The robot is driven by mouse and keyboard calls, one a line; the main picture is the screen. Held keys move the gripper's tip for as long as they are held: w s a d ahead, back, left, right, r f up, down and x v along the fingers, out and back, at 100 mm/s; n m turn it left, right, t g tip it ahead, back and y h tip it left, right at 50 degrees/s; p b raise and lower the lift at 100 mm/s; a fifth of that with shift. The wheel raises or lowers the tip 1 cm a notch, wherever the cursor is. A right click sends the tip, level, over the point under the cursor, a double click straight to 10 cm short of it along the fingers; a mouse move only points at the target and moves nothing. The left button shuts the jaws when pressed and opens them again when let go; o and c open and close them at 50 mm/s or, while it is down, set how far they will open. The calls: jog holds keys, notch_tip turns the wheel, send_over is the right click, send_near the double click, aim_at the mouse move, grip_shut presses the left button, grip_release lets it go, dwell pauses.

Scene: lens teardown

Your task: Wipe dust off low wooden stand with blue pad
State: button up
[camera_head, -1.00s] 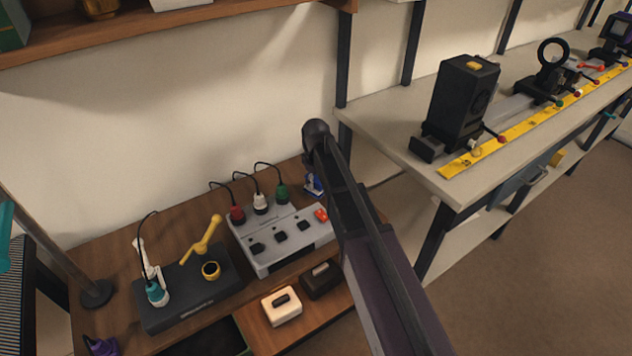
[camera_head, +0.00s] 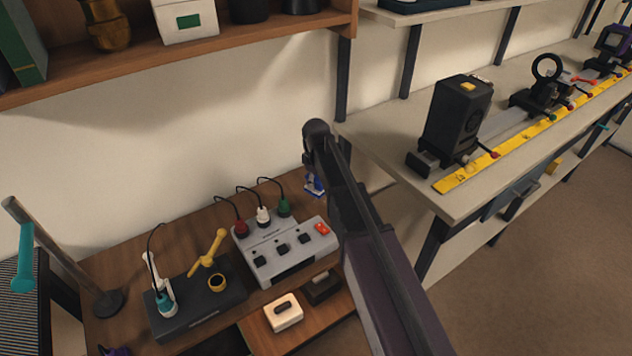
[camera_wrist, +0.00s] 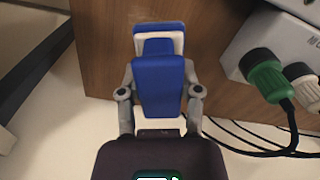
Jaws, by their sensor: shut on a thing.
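My gripper (camera_wrist: 158,95) is shut on the blue pad (camera_wrist: 158,88) in the wrist view, with a grey finger on each side and a pale layer showing at the pad's far end. In the head view the blue pad (camera_head: 312,186) shows at the back right of the brown wooden desk, partly hidden by my arm. A low wooden piece (camera_head: 262,335) at the desk's front bears a cream block and a dark block; I cannot tell whether it is the low stand. I can make out no dust.
A grey box (camera_head: 290,262) with red, white and green plugs stands left of my gripper; its cables trail close by in the wrist view. A black base (camera_head: 190,315) with a yellow lever stands further left. A pale bench (camera_head: 400,135) with optical parts is at right.

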aim_at(316, 177)
dwell(0.3)
jog(key=shift+r+p, duration=1.5)
jog(key=shift+r, duration=0.05)
jog(key=shift+s+f, duration=0.1)
